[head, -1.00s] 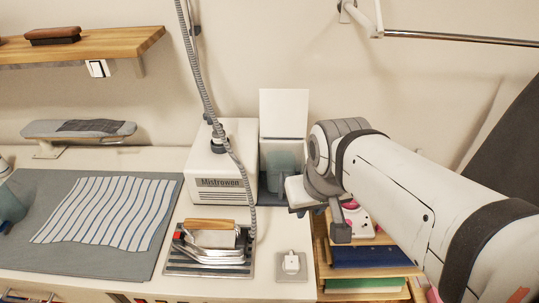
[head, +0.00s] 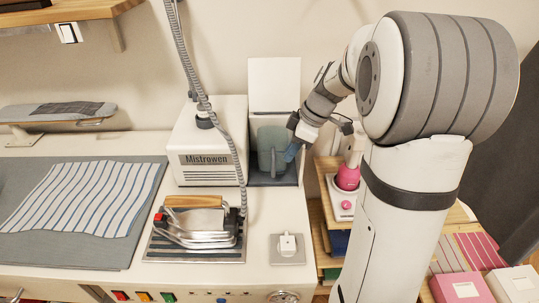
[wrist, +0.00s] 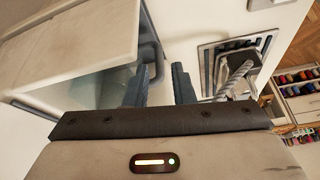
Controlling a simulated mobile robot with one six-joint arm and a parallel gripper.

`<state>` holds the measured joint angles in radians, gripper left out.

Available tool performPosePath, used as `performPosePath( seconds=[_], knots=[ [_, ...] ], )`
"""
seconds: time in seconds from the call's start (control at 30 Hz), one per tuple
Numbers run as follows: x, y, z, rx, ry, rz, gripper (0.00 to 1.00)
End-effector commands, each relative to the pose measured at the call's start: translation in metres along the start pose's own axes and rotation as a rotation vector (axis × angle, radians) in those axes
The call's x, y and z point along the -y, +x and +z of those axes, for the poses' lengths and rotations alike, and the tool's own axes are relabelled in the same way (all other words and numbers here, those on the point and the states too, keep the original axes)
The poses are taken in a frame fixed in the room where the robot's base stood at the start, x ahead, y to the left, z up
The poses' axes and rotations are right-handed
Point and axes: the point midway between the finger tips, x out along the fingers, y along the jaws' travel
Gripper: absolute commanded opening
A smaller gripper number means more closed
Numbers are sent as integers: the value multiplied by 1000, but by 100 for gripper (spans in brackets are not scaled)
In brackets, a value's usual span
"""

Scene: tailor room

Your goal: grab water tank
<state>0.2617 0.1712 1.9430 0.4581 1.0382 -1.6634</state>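The water tank (head: 271,137) is a translucent blue-green container in the open bay beside the white Mistrowen unit (head: 205,142). It also shows in the wrist view (wrist: 88,88), left of the fingers, under a pale panel. A dark, rounded handle-like part (wrist: 152,48) is just beyond the left finger. My gripper (head: 291,151) is at the tank's right front side in the head view. In the wrist view my gripper (wrist: 160,68) has its two blue-grey fingers apart, with a clear gap. I cannot tell whether the fingers touch the tank.
An iron (head: 197,222) rests on a striped metal plate in front of the unit. A grey hose rises from the unit. A small white item on a square pad (head: 288,246) lies at the front right. A shelf with a pink-and-white device (head: 343,190) stands to the right.

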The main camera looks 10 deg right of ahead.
Motion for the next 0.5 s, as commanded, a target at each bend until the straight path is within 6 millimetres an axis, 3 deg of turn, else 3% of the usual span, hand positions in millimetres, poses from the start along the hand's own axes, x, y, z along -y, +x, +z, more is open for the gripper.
performPosePath(
  seconds=[0.5],
  knots=[
    [-3,64,-12,0,-8,-5,22]
  ],
)
